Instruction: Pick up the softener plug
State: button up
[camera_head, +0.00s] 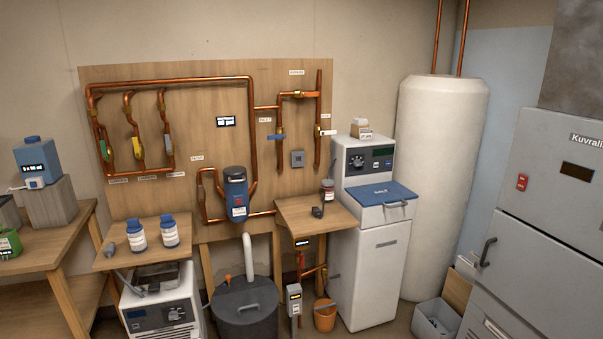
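The softener looks to be the white cabinet (372,280) with a blue lid (381,194) marked SALT, right of the pipe board. I cannot make out the softener plug for certain. A small dark object (317,211) lies on the small wooden shelf (292,222) left of the cabinet; its shape is too small to name. A grey box (294,299) with a small display stands lower down, below that shelf. My gripper is not in view.
Below are a dark lidded bin (243,312) and an orange bucket (325,316). Copper pipes cross the wooden board (210,130). A tall white tank (436,170) stands right.

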aim_at(317, 212)
jog(key=i+j, duration=0.2)
jog(key=i, duration=0.3)
jog(key=i+j+z, duration=0.1)
jog(key=i, duration=0.35)
jog(key=i+j, duration=0.3)
jog(key=i, duration=0.2)
jog(key=i+j+z, duration=0.1)
jog(key=i+j, duration=0.15)
jog(key=i, duration=0.2)
jog(key=i+j, duration=0.25)
jog(key=i, duration=0.2)
